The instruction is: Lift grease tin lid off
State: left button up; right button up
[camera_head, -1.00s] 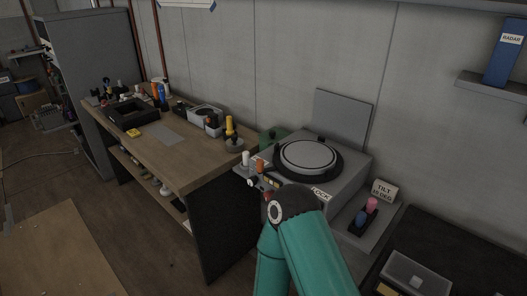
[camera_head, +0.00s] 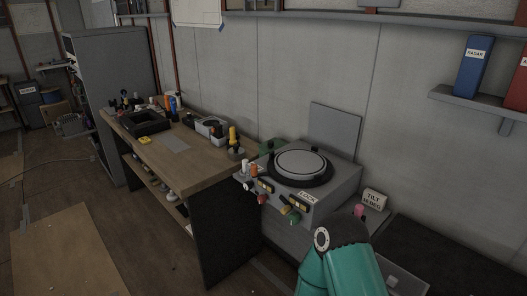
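I cannot make out a grease tin or its lid for certain. A small round dark container (camera_head: 236,154) stands at the right end of the wooden workbench (camera_head: 203,170), with a yellow upright item (camera_head: 233,136) at it; I cannot tell whether it is the tin. Neither gripper is in view. Only a teal arm link and its dark joint, mine, show at the bottom right.
A grey machine (camera_head: 330,190) with a round plate (camera_head: 300,163) and knobs stands right of the workbench. A black tray (camera_head: 148,128), a white bin (camera_head: 212,122) and bottles (camera_head: 173,102) crowd the bench back.

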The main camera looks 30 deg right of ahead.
aim_at(236, 150)
jog(key=z, duration=0.15)
jog(key=i, duration=0.95)
jog(key=z, duration=0.1)
